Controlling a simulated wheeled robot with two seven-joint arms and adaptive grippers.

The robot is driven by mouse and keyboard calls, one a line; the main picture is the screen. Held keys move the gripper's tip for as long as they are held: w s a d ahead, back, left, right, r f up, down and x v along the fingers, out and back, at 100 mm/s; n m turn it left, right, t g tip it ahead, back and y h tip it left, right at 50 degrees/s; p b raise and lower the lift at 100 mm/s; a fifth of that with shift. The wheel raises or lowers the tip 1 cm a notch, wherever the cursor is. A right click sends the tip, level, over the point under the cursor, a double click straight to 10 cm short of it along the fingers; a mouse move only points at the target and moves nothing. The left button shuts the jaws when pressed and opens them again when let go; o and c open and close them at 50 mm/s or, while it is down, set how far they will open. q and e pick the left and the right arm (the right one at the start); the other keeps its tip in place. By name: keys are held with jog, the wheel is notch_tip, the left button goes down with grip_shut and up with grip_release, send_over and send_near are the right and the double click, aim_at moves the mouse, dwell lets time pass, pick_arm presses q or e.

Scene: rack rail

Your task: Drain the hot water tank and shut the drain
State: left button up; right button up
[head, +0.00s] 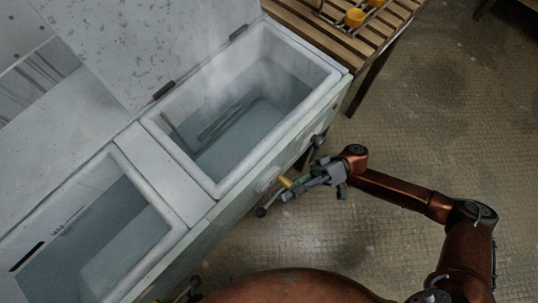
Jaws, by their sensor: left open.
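The hot water tank (335,80) is the steaming basin at upper centre, its lid (150,40) raised. Grey-blue water (245,125) stands in it, with dark bars showing below the surface. On its front, a short brass drain fitting (284,182) sticks out near a dark lever with a round black end (261,211). My right gripper (290,190) reaches in from the right, with its fingertips at this fitting and lever. Whether the fingers are closed on the lever cannot be told at this size. The drain's outlet is hidden. My left gripper does not show.
A second water-filled basin (115,160) adjoins at lower left, with a dark fitting (195,284) on its front. A black knob (319,139) projects right of the drain. A slatted wooden table (300,22) holds orange cups (355,17). The floor (430,110) at right is clear.

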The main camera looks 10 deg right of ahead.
aim_at(272, 199)
jog(key=b+x, duration=0.1)
jog(key=x, duration=0.2)
jog(key=shift+a, duration=0.4)
jog(key=shift+s+a+r, duration=0.15)
jog(key=shift+s+a, duration=0.05)
jog(key=shift+a, duration=0.2)
pick_arm(q)
jog(key=shift+s+a+f+t, duration=0.15)
jog(key=shift+f+t, duration=0.1)
jog(key=shift+f, duration=0.3)
jog(key=shift+s+a+f+t, duration=0.15)
jog(key=shift+f+t, duration=0.1)
jog(key=shift+f, duration=0.25)
jog(key=shift+w, duration=0.1)
pick_arm(e)
grip_shut()
